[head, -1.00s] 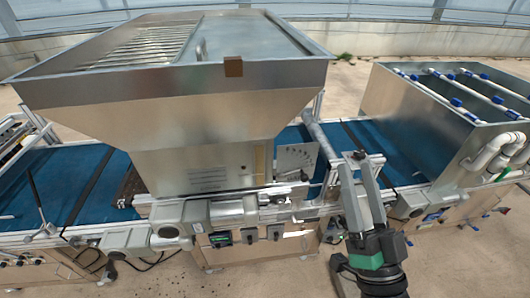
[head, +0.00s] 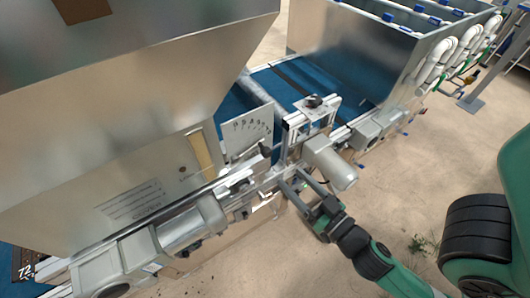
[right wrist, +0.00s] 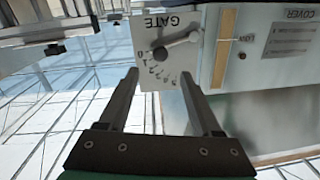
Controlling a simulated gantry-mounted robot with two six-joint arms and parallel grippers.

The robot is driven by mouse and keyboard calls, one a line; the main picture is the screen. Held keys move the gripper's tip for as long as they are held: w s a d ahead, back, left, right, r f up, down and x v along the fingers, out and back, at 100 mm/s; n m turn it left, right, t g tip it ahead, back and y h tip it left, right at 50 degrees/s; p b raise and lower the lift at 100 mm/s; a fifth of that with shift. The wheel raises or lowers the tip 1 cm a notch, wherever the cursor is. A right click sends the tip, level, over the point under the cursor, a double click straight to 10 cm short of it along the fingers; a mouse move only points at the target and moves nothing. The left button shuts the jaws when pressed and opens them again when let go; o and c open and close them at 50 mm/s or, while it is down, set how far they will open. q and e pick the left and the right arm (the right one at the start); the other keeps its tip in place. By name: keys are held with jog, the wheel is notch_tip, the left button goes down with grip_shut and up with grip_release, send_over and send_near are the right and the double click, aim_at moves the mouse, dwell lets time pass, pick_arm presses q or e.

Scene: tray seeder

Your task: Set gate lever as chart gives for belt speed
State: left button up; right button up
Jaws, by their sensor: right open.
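The gate plate (right wrist: 150,28) is white, reads GATE upside down in the right wrist view, and carries a scale of small marks. A grey lever (right wrist: 178,44) turns on a dark pivot there and points right and slightly up; its exact setting is unclear. The plate also shows in the head view (head: 238,142), beside the hopper. My right gripper (right wrist: 158,78) is open and empty, with its fingers pointing toward the plate and apart from the lever. In the head view the right gripper (head: 297,180) is below and right of the plate. I see no readable chart. My left gripper is out of view.
The steel hopper (head: 140,90) fills the left. A grey motor housing (head: 328,163) and metal frame post stand close to my right gripper. The blue belt (head: 285,88) runs behind. A steel bin (head: 330,45) is at the back right. Open floor lies at right.

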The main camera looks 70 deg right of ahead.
aim_at(269, 155)
jog(key=p+x, duration=0.5)
jog(key=x, duration=0.6)
jog(key=shift+r+p, duration=0.2)
jog(key=shift+p, duration=0.1)
jog(key=shift+w+d+f, duration=0.1)
jog(key=shift+w+d, duration=0.1)
jog(key=shift+w, duration=0.05)
grip_shut()
dwell(0.6)
